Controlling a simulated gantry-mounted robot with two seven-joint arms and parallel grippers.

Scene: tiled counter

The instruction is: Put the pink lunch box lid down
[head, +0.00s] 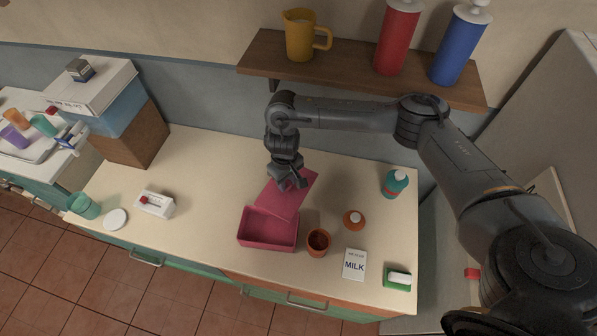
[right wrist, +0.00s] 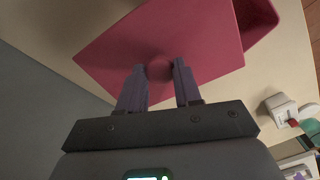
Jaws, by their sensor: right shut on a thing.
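The pink lunch box lid (head: 276,204) is a flat pink panel just behind the open pink lunch box (head: 268,245). It looks tilted, and its near edge overlaps the box's back rim in the head view; I cannot tell if they touch. My right gripper (head: 291,183) is above the lid. In the right wrist view, its fingers (right wrist: 159,80) are closed on the round knob of the lid (right wrist: 115,50), and part of the box (right wrist: 257,18) shows beyond the lid. My left gripper is not in view.
A white device (head: 154,204) is on the left. The counter (head: 205,190) between it and the box is clear. A shelf (head: 350,80) hangs behind.

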